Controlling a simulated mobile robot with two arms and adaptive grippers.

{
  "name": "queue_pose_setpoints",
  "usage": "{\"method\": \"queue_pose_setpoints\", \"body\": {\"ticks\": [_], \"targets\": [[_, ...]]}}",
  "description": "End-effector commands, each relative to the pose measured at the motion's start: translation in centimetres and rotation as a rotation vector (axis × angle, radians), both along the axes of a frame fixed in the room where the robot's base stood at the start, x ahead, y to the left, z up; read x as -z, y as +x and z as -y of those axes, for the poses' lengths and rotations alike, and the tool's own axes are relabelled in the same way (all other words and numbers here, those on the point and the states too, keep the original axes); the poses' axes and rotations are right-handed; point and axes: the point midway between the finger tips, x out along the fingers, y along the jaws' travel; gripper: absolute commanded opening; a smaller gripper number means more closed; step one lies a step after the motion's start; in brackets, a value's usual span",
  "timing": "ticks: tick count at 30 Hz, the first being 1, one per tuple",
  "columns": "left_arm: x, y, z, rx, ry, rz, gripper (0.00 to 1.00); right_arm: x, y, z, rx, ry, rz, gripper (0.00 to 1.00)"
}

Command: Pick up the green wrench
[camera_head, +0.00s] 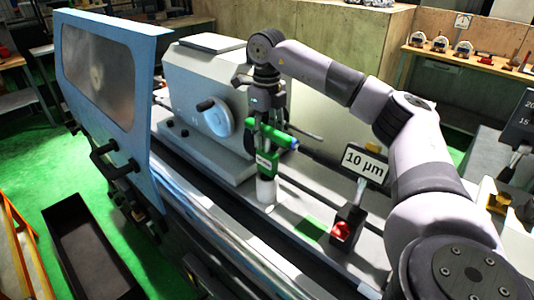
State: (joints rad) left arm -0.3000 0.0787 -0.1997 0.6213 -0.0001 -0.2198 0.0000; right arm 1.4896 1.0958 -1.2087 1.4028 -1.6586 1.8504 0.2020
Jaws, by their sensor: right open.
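A green tool (265,166), which I take for the green wrench, stands upright on the grinder bed. It has a green horizontal part (287,141) at its top, a small pale label and a whitish lower end (266,190). My right gripper (262,138) points down from above, open, with its dark fingers at the tool's upper part. The fingers overlap the tool in view, and I cannot tell whether they touch it. My left gripper is not in view.
A "10 µm" sign (365,163) on a block with a red part stands right of the tool. A green patch (311,229) lies on the bed nearby. The grey headstock (200,100) is behind left, and a blue-framed door (108,70) stands at the left. A dark open bin (85,250) is at lower left.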

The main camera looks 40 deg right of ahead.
Motion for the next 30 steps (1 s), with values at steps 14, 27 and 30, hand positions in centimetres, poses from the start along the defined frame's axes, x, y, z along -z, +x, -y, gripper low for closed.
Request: {"method": "queue_pose_setpoints", "body": {"ticks": [14,27,30], "targets": [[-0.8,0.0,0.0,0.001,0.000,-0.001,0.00,2.2,0.0,0.0,0.000,0.000,0.001,0.40],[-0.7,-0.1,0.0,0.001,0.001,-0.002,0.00,2.1,0.0,0.0,0.000,0.000,0.001,0.11],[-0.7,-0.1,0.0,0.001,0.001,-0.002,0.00,2.1,0.0,0.0,0.000,0.000,0.001,0.04]]}}
